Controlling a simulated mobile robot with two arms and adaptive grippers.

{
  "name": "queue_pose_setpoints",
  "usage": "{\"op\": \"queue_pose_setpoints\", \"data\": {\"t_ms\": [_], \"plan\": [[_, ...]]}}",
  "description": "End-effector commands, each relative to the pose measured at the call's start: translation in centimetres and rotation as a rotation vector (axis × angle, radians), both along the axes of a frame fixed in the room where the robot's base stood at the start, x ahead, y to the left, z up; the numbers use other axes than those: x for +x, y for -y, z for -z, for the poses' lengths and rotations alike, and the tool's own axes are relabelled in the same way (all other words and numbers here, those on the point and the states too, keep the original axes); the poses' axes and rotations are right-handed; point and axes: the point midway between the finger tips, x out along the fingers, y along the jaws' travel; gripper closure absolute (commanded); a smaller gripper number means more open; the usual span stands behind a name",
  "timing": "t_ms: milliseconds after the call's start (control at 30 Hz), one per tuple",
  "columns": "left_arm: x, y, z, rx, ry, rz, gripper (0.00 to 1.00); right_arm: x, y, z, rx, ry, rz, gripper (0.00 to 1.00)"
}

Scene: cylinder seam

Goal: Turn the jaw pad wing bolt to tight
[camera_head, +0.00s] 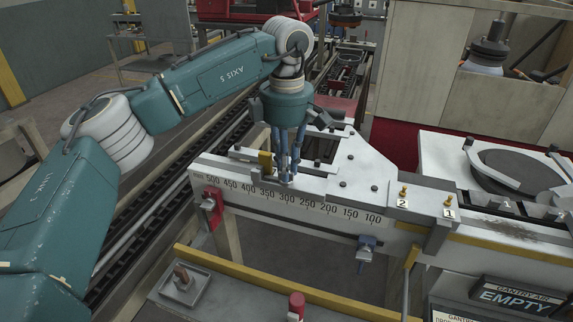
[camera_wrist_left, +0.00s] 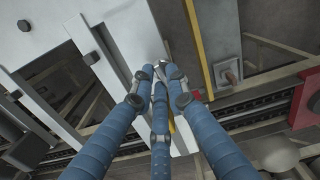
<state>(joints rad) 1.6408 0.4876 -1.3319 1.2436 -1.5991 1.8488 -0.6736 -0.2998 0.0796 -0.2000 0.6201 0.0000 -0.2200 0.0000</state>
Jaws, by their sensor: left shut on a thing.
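My left gripper (camera_head: 287,180) reaches down from its teal wrist to the white rail with the printed scale (camera_head: 330,211). Its blue fingers are drawn together at the rail's top edge, near the 300 mark. In the left wrist view the fingertips (camera_wrist_left: 161,72) close on a small grey metal piece (camera_wrist_left: 166,58), which I take as the jaw pad wing bolt. The fingers hide most of it, so I cannot tell its wing angle or tightness. My right gripper is not in view.
A red clamp (camera_head: 212,203) and a blue clamp (camera_head: 367,246) hang on the rail's front. Brass bolts (camera_head: 403,192) stand by labels 2 and 1 on the right. A tray (camera_head: 184,286) and a red cylinder (camera_head: 297,303) are in front, below the rail.

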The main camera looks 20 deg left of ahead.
Motion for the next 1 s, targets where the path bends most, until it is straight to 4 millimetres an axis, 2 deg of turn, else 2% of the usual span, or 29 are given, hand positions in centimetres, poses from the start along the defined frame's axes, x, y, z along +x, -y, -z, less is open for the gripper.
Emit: {"op": "queue_pose_setpoints", "data": {"t_ms": [467,500,567,867,1000], "plan": [[0.2,0.0,-0.4,-0.003,0.009,0.012,1.0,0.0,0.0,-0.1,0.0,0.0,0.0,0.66],[0.2,0.0,-0.4,-0.003,0.009,0.012,0.8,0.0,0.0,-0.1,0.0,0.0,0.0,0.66],[0.2,0.0,-0.3,-0.003,0.008,0.012,0.68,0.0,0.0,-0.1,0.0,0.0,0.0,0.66],[0.1,0.0,-0.2,-0.001,0.003,0.012,0.67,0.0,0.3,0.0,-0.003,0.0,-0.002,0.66],[0.1,0.0,-1.2,-0.001,0.004,0.012,0.67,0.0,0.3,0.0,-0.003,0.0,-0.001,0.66]]}}
